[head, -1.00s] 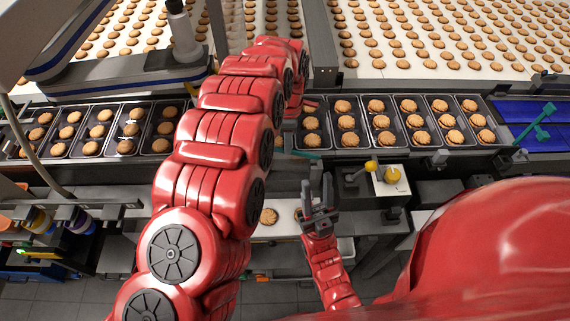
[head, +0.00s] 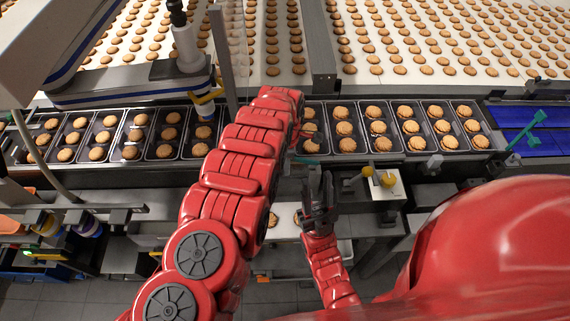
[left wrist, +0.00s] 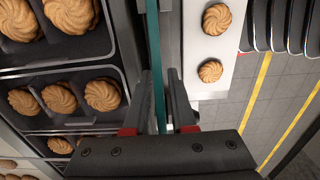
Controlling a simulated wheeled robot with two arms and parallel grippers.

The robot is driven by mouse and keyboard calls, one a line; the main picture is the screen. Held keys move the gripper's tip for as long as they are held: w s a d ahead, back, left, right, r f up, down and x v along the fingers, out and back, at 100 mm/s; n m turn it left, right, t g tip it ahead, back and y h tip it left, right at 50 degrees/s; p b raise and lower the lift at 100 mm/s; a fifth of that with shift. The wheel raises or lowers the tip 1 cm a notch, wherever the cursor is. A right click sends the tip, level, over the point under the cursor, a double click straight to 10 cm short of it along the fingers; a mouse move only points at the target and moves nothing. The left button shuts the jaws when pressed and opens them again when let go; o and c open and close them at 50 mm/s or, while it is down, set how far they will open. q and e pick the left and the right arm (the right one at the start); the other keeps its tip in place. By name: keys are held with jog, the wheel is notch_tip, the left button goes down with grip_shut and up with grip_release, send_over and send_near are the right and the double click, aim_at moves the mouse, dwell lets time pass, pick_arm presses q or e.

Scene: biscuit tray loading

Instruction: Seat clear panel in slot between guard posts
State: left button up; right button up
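The clear panel (left wrist: 156,45) shows in the left wrist view as a thin upright teal-edged strip. It runs between the fingers of my left gripper (left wrist: 159,85), which sit close on both sides and look closed on it. A dark upright guard post (head: 223,60) stands behind my left arm. The slot cannot be made out. My right gripper (head: 318,185) is empty, with its fingers apart, in front of the conveyor.
Black trays (head: 345,152) of biscuits line the conveyor beyond the panel. A white plate (left wrist: 203,48) with two biscuits lies on the near side. A white machine arm (head: 188,45) hangs at the back left.

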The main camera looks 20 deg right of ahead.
pick_arm(q)
jog(key=shift+c, duration=0.3)
grip_shut()
dwell(1.1)
